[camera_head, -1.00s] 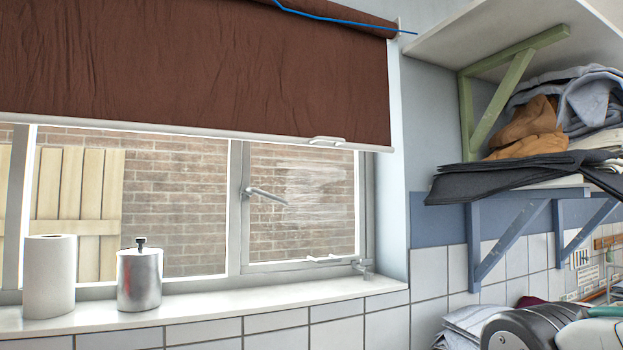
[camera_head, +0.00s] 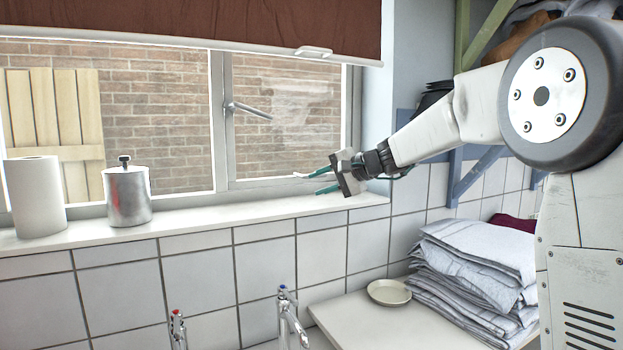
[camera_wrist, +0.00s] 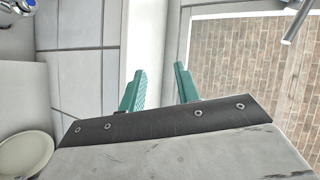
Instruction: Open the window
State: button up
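The window's right-hand pane (camera_head: 290,125) sits in its light grey frame and looks shut. Its lever handle (camera_head: 248,110) is on the left side of that pane and slopes down to the right. The handle also shows in the wrist view at the top right (camera_wrist: 297,22). My gripper (camera_head: 316,183) is at the pane's lower right, just over the sill, below and right of the handle and apart from it. Its teal fingers (camera_wrist: 160,80) are open with nothing visible between them. The metal stay at the pane's bottom is largely hidden behind my gripper.
The sill (camera_head: 205,219) holds a paper roll (camera_head: 35,197) and a metal canister (camera_head: 127,197) at the left. A brown blind (camera_head: 190,18) covers the window's top. Below are taps (camera_head: 289,312), a small dish (camera_head: 389,292) and folded cloth (camera_head: 475,265).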

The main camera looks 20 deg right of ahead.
jog(key=w+d+m+t, duration=0.1)
jog(key=w+d, duration=0.1)
jog(key=w, duration=0.1)
jog(key=w+d+m+t, duration=0.1)
jog(key=w+d, duration=0.1)
jog(key=w, duration=0.2)
jog(key=w+d+m+t, duration=0.1)
jog(key=w+d, duration=0.1)
jog(key=w, duration=0.2)
jog(key=shift+d+f+m, duration=0.1)
jog(key=shift+f+m, duration=0.15)
jog(key=shift+m, duration=0.05)
jog(key=shift+w+t, duration=0.3)
jog(key=x, duration=0.7)
jog(key=shift+w+f, duration=0.15)
jog(key=shift+w, duration=0.05)
grip_shut()
